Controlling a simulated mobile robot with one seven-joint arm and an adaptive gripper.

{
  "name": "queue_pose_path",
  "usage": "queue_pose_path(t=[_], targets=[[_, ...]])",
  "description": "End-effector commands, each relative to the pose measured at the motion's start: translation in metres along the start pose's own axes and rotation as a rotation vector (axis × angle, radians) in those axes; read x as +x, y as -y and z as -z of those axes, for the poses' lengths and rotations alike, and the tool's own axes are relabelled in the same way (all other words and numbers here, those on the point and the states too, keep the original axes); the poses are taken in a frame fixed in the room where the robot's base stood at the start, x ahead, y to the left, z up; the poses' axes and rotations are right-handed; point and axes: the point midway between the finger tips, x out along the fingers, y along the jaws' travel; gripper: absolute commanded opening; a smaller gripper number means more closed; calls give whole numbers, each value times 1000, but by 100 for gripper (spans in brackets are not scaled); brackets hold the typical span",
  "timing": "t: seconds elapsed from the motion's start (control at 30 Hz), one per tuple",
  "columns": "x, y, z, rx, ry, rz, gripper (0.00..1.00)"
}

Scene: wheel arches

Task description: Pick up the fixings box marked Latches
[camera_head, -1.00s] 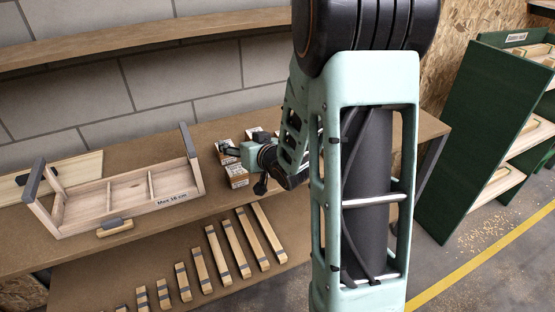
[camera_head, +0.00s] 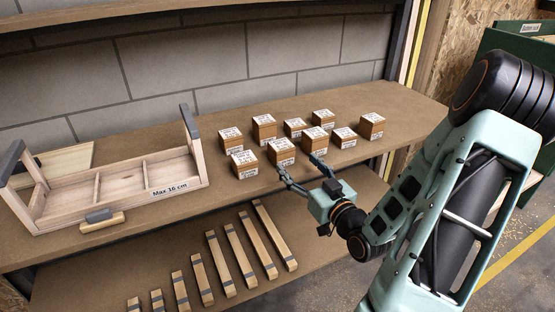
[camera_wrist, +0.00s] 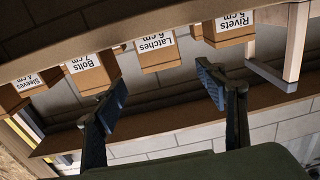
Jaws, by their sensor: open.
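The fixings box marked Latches (camera_wrist: 157,54) is a small brown box with a white label. It is near the top middle of the wrist view, where the picture is upside down. By its place in the row, it seems to be the second front box from the left in the head view (camera_head: 281,157); labels are too small to read there. My gripper (camera_head: 301,168) is open and empty just in front of that box, apart from it. In the wrist view my spread fingers (camera_wrist: 161,78) point toward the box, which appears beyond and between them.
In the wrist view, boxes marked Bolts (camera_wrist: 93,75) and Rivets (camera_wrist: 230,30) flank it closely; Sleeves (camera_wrist: 38,83) is farther left. More boxes (camera_head: 264,128) stand behind. A wooden tray (camera_head: 107,192) sits left on the bench. Wooden bars (camera_head: 246,245) lie on the lower shelf.

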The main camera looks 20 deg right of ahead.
Motion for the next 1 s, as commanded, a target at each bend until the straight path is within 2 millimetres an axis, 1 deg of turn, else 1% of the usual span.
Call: queue_pose_path(t=[0.2,0.3,0.47,0.7,0.83,1.0], targets=[[35,1,0,0,-1,3,65],[46,1,1,0,0,2,65],[58,1,1,0,-1,2,65],[93,2,2,1,0,2,65],[102,2,3,1,1,1,65],[103,2,3,1,1,1,65]])
